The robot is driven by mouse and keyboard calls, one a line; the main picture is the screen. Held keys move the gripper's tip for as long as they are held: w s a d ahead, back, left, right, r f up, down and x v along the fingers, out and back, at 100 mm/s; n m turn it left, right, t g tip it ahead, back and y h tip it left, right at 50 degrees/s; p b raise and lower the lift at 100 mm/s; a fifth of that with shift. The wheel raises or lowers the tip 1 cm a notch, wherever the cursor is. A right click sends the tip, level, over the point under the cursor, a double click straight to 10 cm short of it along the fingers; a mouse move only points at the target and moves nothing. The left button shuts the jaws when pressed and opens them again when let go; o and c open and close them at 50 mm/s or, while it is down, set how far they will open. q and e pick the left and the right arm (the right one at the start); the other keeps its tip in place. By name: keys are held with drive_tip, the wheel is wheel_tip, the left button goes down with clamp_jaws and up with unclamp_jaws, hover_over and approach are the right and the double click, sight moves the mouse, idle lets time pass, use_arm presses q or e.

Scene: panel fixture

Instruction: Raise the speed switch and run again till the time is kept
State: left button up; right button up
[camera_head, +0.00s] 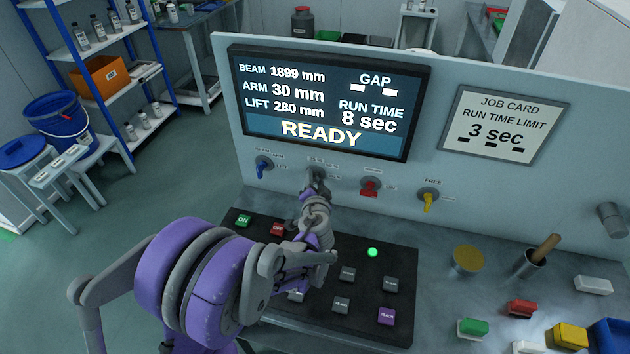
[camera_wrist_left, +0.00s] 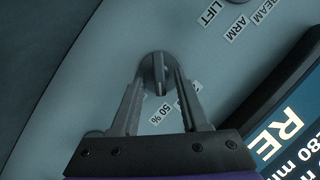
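The speed switch (camera_wrist_left: 161,88) is a grey lever on a round base, beside a "50 %" label in the left wrist view. My left gripper (camera_head: 316,180) is at it in the head view and largely hides it. In the wrist view the fingers (camera_wrist_left: 160,78) stand on either side of the lever, with a gap showing between them. The screen (camera_head: 325,105) reads RUN TIME 8 sec and READY. The job card (camera_head: 498,125) reads RUN TIME LIMIT 3 sec. The button box (camera_head: 330,325) has a purple button (camera_head: 386,316). My right gripper is out of view.
A blue lever (camera_head: 263,165), a red switch (camera_head: 370,187) and a yellow lever (camera_head: 429,198) line the panel. A green lamp (camera_head: 372,252) glows on the box. At right stand a cup with a wooden handle (camera_head: 531,264) and several coloured blocks.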

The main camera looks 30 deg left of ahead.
use_arm(q)
drive_tip(key=v, duration=1.1)
drive_tip(key=shift+a, duration=0.1)
idle(0.4)
drive_tip(key=s+n+g+h, duration=0.1)
drive_tip(key=s, duration=0.3)
drive_tip(key=s+d+f+n+g+h, duration=0.1)
drive_tip(key=s+g, duration=0.1)
drive_tip(key=s, duration=0.1)
drive_tip(key=s+f+n+g+h+p, duration=0.1)
drive_tip(key=s+g, duration=0.1)
drive_tip(key=s, duration=0.2)
drive_tip(key=shift+s+d, duration=0.35)
drive_tip(key=s+d+h, duration=0.1)
drive_tip(key=s+d, duration=0.1)
drive_tip(key=s+d+f+g+h, duration=0.1)
drive_tip(key=s+d, duration=0.1)
drive_tip(key=s, duration=0.1)
drive_tip(key=s+d+g+h, duration=0.1)
drive_tip(key=s+d+h, duration=0.1)
drive_tip(key=s, duration=0.1)
drive_tip(key=shift+d+f, duration=0.25)
drive_tip(key=shift+d, duration=0.1)
drive_tip(key=shift+s+d, duration=0.35)
drive_tip(key=shift+d, duration=0.05)
